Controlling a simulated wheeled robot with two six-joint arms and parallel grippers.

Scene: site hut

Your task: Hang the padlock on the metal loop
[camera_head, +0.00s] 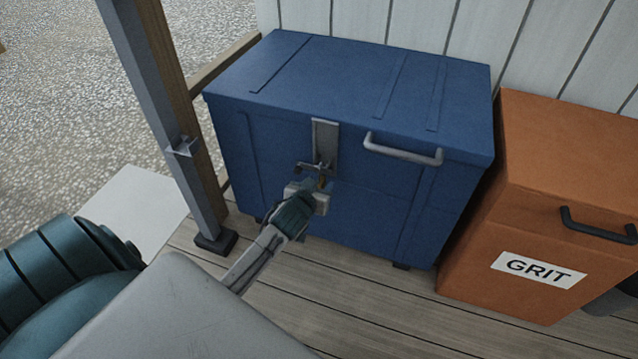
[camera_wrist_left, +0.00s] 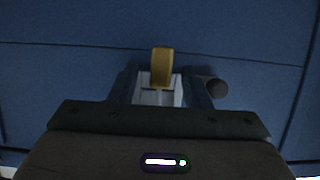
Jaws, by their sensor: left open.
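The blue chest (camera_head: 370,190) has a metal hasp plate (camera_head: 325,143) on its front, with the metal loop (camera_head: 312,167) at its lower end. My left gripper (camera_head: 318,183) is at the chest front, just below the loop, with its jaws open. The padlock's small brass body (camera_head: 323,182) shows at the fingertips, close under the loop. In the left wrist view the brass padlock (camera_wrist_left: 162,67) stands upright just ahead of the open fingers. Its shackle is hidden, so I cannot tell whether it passes through the loop. My right gripper is out of view.
A grey bar handle (camera_head: 403,150) sticks out of the chest to the right of the hasp. An orange grit bin (camera_head: 470,240) stands close on the right. A post (camera_head: 165,110) stands at the left. The plank floor (camera_head: 350,290) in front is clear.

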